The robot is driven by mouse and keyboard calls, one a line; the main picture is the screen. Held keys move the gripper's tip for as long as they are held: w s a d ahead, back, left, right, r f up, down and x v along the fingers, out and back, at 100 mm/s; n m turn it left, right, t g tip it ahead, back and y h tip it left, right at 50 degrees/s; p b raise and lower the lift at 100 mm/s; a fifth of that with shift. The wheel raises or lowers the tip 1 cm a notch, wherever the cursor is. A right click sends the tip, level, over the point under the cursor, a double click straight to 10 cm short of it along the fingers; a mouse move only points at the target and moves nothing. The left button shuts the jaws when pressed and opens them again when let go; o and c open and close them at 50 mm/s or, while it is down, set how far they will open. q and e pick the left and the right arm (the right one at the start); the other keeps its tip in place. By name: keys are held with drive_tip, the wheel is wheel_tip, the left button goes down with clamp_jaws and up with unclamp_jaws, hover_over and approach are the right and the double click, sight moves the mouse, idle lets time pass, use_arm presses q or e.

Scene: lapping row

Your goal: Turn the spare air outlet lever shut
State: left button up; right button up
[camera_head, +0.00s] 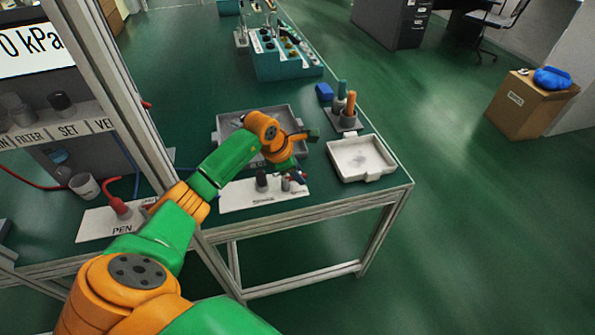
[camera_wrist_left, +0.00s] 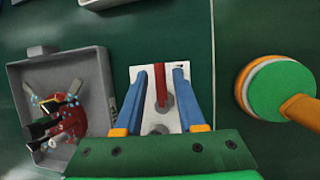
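A red lever (camera_wrist_left: 160,82) stands on a small white plate (camera_wrist_left: 148,78) in the left wrist view, with grey round fittings at its foot. My left gripper (camera_wrist_left: 160,76) has its two blue fingers apart, one on each side of the lever, with gaps showing. In the head view my left gripper (camera_head: 298,177) is low over the right part of a white labelled plate (camera_head: 240,199) near the table's front edge. A dark knob (camera_head: 262,182) stands on that plate. The lever cannot be made out clearly there. My right gripper is not in view.
A grey tray (camera_head: 225,122) lies behind my left arm; a white tray (camera_head: 361,173) is to the right. A stand with an orange-handled tool (camera_head: 350,103) and a blue block (camera_head: 324,91) are behind it. A red fitting (camera_head: 119,206) stands on a plate at left, near a frame post.

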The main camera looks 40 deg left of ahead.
use_arm(q)
clamp_jaws()
drive_tip(key=shift+n, duration=0.4)
drive_tip(key=n, duration=0.1)
drive_tip(key=n+y, duration=0.1)
drive_tip(key=shift+w+a+n, duration=0.35)
drive_tip(key=shift+n, duration=0.05)
drive_tip(key=n+y, duration=0.1)
drive_tip(key=n, duration=0.1)
drive_tip(key=a+n+y, duration=0.1)
drive_tip(key=shift+w+n+b, duration=0.2)
drive_tip(key=shift+n+b, duration=0.2)
drive_tip(key=n, duration=0.1)
drive_tip(key=a+n+g+y+b, duration=0.1)
drive_tip(key=n, duration=0.1)
drive_tip(key=n+y, duration=0.1)
drive_tip(key=n, duration=0.1)
drive_tip(key=shift+a+g+b, duration=0.3)
drive_tip(key=shift+b, duration=0.1)
drive_tip(key=shift+s+a+n+g+y+b, duration=0.1)
drive_tip(key=shift+a+n+g+y+b, duration=0.15)
drive_tip(key=shift+n, duration=0.7)
drive_tip(key=shift+s+a+n+g+y+b, duration=0.1)
drive_tip(key=shift+s+a+n+g+b, duration=0.2)
drive_tip(key=shift+n, duration=0.6)
drive_tip(key=shift+w+a+n+g+y+b, duration=0.15)
drive_tip(key=shift+n+g+b, duration=0.2)
drive_tip(key=shift+n, duration=0.6)
drive_tip(key=shift+s, duration=0.15)
